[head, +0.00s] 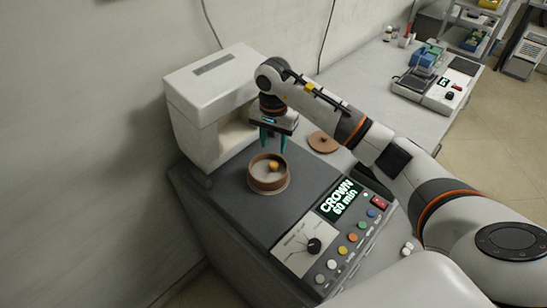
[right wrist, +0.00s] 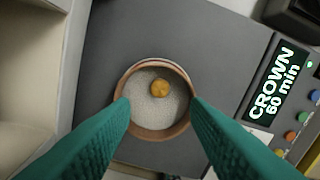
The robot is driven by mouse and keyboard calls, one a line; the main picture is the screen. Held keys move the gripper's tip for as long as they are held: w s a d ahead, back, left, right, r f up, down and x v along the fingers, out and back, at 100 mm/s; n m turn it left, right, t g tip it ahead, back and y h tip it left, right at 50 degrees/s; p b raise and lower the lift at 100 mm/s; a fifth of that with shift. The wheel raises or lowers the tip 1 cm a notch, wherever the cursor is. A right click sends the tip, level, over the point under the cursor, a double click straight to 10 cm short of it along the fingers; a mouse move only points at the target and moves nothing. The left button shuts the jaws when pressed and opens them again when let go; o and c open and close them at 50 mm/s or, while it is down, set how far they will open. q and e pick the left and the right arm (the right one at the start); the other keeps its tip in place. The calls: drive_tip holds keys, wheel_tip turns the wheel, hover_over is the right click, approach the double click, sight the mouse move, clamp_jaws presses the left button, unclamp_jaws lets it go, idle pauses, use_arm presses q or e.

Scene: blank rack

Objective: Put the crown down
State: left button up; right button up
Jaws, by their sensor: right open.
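The crown is a small golden piece (head: 274,166) lying on pale grains inside a round brown bowl (head: 268,185). In the right wrist view the crown (right wrist: 160,88) sits a little above the middle of the bowl (right wrist: 152,133). The bowl stands on the dark top of a machine (head: 228,196). My right gripper (head: 274,146) is above the bowl, its teal fingers pointing down. It is open and empty, the fingers spread to either side of the bowl in the wrist view (right wrist: 160,106). The left gripper is not in view.
A pale housing (head: 215,95) rises close behind the bowl. A display (head: 341,200) reads "CROWN 60 min", near coloured buttons and a knob (head: 314,245). A brown round lid (head: 323,142) lies on the bench beyond. Another device (head: 435,85) stands farther back.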

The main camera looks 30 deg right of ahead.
drive_tip(key=shift+r+b, duration=0.4)
drive_tip(key=shift+r, duration=1.9)
